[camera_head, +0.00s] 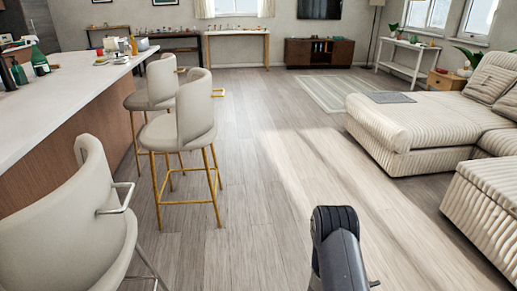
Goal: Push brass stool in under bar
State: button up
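A stool with a cream seat and brass-coloured legs (187,142) stands upright beside the bar (75,82), on its right. Its curved back, with a brass handle, faces right, away from the bar. It stands out on the floor, with its brass legs largely clear of the bar's side panel. My dark arm link (338,245) rises at the lower right, apart from the stool, with open floor between them. My gripper is not visible.
A similar cream stool (158,84) stands just behind, and one with a silver frame (75,225) is close at lower left. Bottles (39,60) stand on the bar. A ribbed sofa (420,120) is at right. The middle floor is clear.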

aim_at(193, 125)
jog(key=i+u, duration=0.25)
jog(key=i, duration=0.3)
jog(key=i+l+u, duration=0.25)
jog(key=i, duration=0.3)
jog(key=i+l+u, duration=0.2)
jog(key=i, duration=0.35)
jog(key=i+u, duration=0.25)
jog(key=u, duration=0.2)
jog(key=i+l+u, duration=0.1)
jog(key=i+u, duration=0.2)
jog(key=u, duration=0.2)
jog(key=i+l+u, duration=0.15)
jog(key=u, duration=0.3)
jog(key=i+l+u, duration=0.3)
jog(key=u, duration=0.15)
jog(key=i+l+u, duration=0.4)
jog(key=l+u, duration=0.2)
